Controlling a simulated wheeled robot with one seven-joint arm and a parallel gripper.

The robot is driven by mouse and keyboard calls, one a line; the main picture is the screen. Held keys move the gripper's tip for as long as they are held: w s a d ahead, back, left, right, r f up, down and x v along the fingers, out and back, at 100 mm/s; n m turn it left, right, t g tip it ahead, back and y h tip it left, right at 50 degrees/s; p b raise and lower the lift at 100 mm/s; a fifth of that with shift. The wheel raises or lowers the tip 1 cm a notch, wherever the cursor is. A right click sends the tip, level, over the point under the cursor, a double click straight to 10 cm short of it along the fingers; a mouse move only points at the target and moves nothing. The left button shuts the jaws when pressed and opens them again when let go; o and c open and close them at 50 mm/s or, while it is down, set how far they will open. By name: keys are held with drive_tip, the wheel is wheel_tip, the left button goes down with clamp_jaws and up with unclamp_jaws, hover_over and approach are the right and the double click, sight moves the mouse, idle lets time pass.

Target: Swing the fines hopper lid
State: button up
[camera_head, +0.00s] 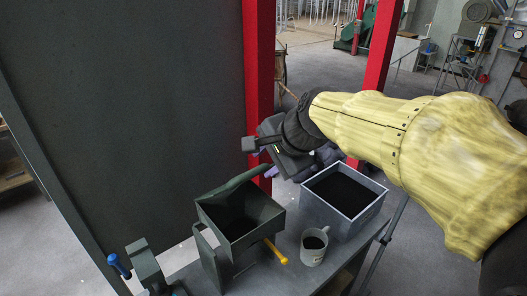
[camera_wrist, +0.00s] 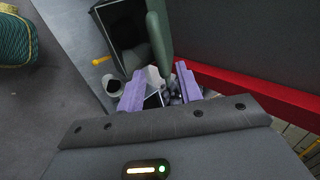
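The fines hopper (camera_head: 241,222) is a dark grey-green open box on the bench, its dark inside visible. A green slanted piece, seemingly its lid (camera_head: 236,184), stands up at the back edge, seen nearly edge-on. The lid also shows in the wrist view (camera_wrist: 158,38) as a rounded green slab beside the hopper opening (camera_wrist: 122,25). My gripper (camera_head: 269,172) is just beyond the lid's upper right end. In the wrist view my gripper's purple fingers (camera_wrist: 160,70) are apart, with the lid's end in line with the gap. I cannot tell whether they touch it.
A grey bin (camera_head: 372,208) with dark contents stands right of the hopper. A mug (camera_head: 314,246) and a yellow handle (camera_head: 276,252) are in front. A blue-handled device (camera_head: 118,266) is at lower left. A red post (camera_head: 259,60) and dark panel (camera_head: 140,100) rise behind.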

sight(253, 172)
drive_tip(key=b+x, duration=0.4)
drive_tip(key=x, duration=0.4)
drive_tip(key=shift+f, duration=0.15)
clamp_jaws()
drive_tip(key=shift+w+a+r+p, duration=0.15)
drive_tip(key=shift+r+p, duration=0.25)
drive_tip(key=shift+p, duration=0.05)
drive_tip(key=shift+w+a+r+p, duration=0.15)
drive_tip(key=shift+w+r+p, duration=0.05)
drive_tip(key=shift+r+p, duration=0.2)
drive_tip(key=w+a+r+p, duration=0.1)
drive_tip(key=w+r+p, duration=0.1)
drive_tip(key=p, duration=0.1)
drive_tip(key=shift+a, duration=0.15)
drive_tip(key=shift+w+a+r+p, duration=0.3)
drive_tip(key=shift+w+p, duration=0.1)
drive_tip(key=shift+p, duration=0.1)
drive_tip(key=shift+w+f, duration=0.1)
